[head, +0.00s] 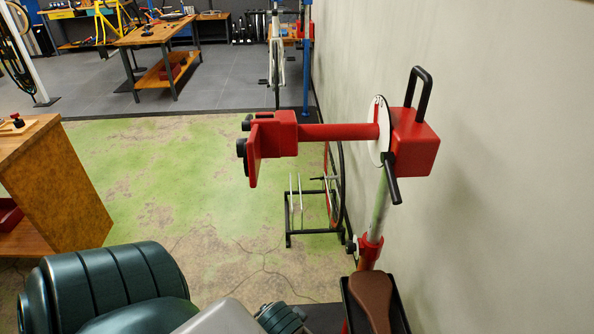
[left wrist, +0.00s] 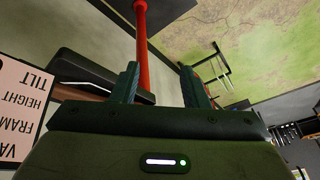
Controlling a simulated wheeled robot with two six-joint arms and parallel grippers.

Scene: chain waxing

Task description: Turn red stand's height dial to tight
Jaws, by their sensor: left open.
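The red stand (head: 340,132) has a clamp head on a horizontal red tube, a white disc and a black lever. Lower down, a red collar (head: 371,250) sits on its silver post, with a small dark knob (head: 351,246) on its left side, which looks like the height dial. My left gripper (left wrist: 158,78) is open in the left wrist view. A red tube (left wrist: 142,45) runs down between its fingers, beyond them; I cannot tell any contact. The dial is not clear in that view. The head view shows only my dark green arm, not the gripper. My right gripper is not in view.
A black tray (head: 398,306) with a brown saddle (head: 371,298) stands below the collar. A sign (left wrist: 22,95) reading TILT, HEIGHT and FRAM appears upside down. The grey wall (head: 500,200) is close on the right. A wooden bench (head: 55,190) stands left; green floor lies between.

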